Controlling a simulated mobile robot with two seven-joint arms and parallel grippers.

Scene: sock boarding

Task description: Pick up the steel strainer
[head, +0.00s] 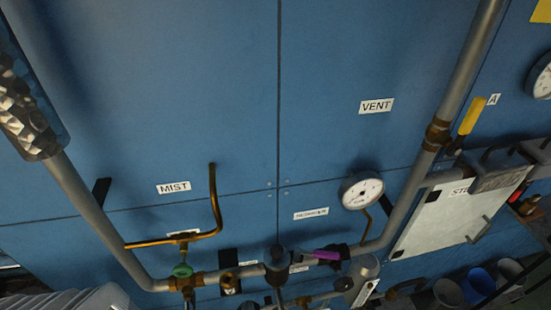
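I cannot pick out the steel strainer with certainty in the head view. A dark grey pipe fitting (276,268) sits in the pipe run at the bottom centre. A grey cylindrical body (361,275) hangs near the bottom right of centre, with a purple-handled valve (326,255) beside it. Whether either is the strainer I cannot tell. Neither of my grippers shows in this view.
A blue panel wall fills the view, crossed by grey pipes (95,212). A bent brass pipe (216,205) and a pressure gauge (361,191) stand out from it. A yellow-handled valve (472,116), white plate (432,222) and open-topped cups (480,281) are at right.

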